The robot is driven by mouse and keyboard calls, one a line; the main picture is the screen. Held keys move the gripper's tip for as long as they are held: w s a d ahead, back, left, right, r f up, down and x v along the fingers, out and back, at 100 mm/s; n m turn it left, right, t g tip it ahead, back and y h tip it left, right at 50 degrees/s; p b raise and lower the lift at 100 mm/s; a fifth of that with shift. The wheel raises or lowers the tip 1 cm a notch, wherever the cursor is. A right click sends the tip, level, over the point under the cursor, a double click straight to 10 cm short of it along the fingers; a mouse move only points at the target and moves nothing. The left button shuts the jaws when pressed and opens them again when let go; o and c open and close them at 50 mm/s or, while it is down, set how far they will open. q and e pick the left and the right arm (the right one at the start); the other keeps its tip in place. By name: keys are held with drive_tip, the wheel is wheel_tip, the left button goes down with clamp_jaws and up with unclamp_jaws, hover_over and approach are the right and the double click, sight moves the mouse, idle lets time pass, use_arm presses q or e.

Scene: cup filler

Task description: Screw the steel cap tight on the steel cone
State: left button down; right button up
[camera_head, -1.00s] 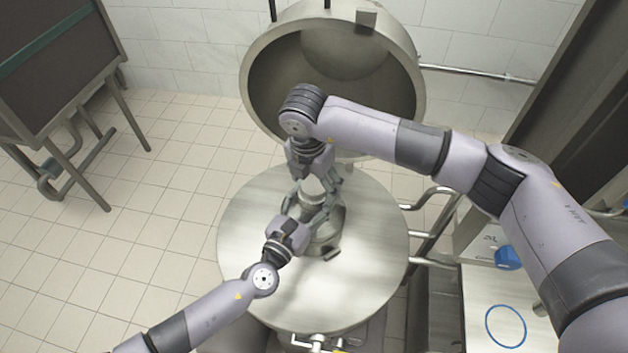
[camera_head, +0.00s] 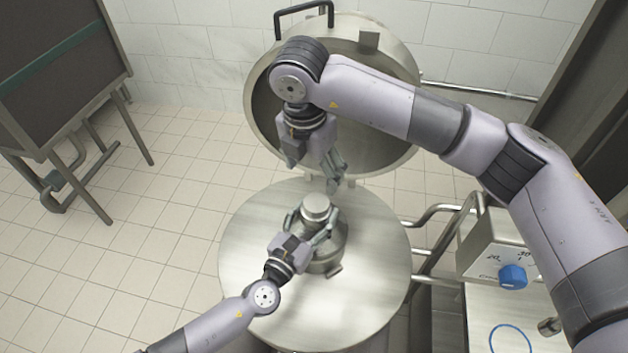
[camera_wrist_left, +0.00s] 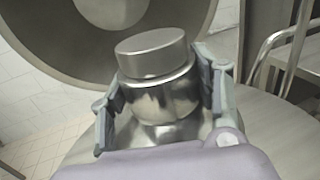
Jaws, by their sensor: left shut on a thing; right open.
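The steel cone (camera_head: 325,256) stands upright on the round steel table (camera_head: 375,290). Its shiny neck shows in the left wrist view (camera_wrist_left: 165,103). The steel cap (camera_head: 316,205) sits on top of the neck; in the left wrist view the cap (camera_wrist_left: 150,55) looks slightly off to the left of the neck. I cannot tell how far its thread is engaged. My left gripper (camera_head: 310,228) is shut on the cone, one finger on each side of the neck just below the cap. My right gripper (camera_head: 318,176) is open and empty, above and behind the cap, apart from it.
Behind the table stands a large open round steel lid (camera_head: 395,150). At the right are bent steel pipes (camera_head: 425,252) and a control box with a blue knob (camera_head: 513,276). A dark panel on a stand (camera_head: 60,75) is at the far left. The tabletop around the cone is clear.

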use_arm(q)
drive_tip(key=shift+s+f, duration=0.15)
drive_tip(key=shift+f, duration=0.25)
use_arm(e)
drive_tip(key=shift+r, duration=0.35)
use_arm(q)
drive_tip(key=c, duration=0.8)
unclamp_jaws()
drive_tip(key=o, duration=0.3)
drive_tip(key=shift+r, duration=0.1)
drive_tip(key=shift+o, duration=0.2)
drive_tip(key=shift+r, duration=0.1)
drive_tip(key=shift+a, duration=0.1)
drive_tip(key=v, duration=1.1)
drive_tip(key=shift+s+a, duration=0.15)
drive_tip(key=shift+s, duration=0.2)
